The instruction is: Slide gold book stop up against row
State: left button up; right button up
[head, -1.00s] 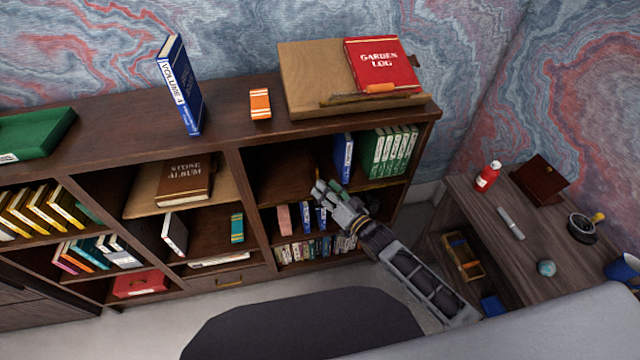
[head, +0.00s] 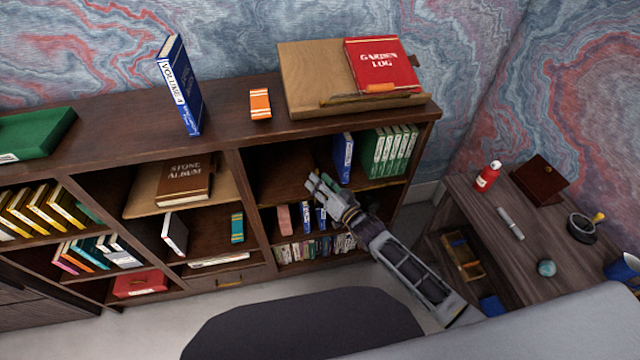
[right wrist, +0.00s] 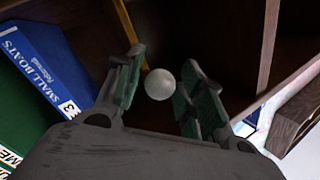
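In the right wrist view a thin gold upright strip (right wrist: 128,28), likely the gold book stop, stands just beyond my fingers, apart from the blue book. A pale round knob (right wrist: 159,84) shows between the fingers; I cannot tell whether it belongs to the stop. My right gripper (head: 313,180) is at the upper right compartment's opening; its fingers (right wrist: 162,82) are apart. The row has a blue book (head: 343,158), Small Boats (right wrist: 42,68), at its near end and several green books (head: 389,152) beyond it. In the head view the stop is not clear. My left gripper is not in view.
The compartment floor (head: 284,182) left of my gripper is bare. A vertical divider (head: 247,200) bounds it on the left. Small books (head: 306,216) stand on the shelf below. A side desk (head: 480,222) with small items stands to the right.

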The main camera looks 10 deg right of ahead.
grip_shut()
jog(key=shift+d, duration=0.1)
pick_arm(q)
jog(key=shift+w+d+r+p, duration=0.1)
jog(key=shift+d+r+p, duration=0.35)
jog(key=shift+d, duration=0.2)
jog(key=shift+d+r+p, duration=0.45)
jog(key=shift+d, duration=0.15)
pick_arm(e)
jog(key=d, duration=1.6)
jog(key=shift+w+d, duration=0.35)
jog(key=shift+r, duration=0.15)
jog(key=shift+o, duration=1.4)
grip_release()
jog(key=shift+o, duration=0.4)
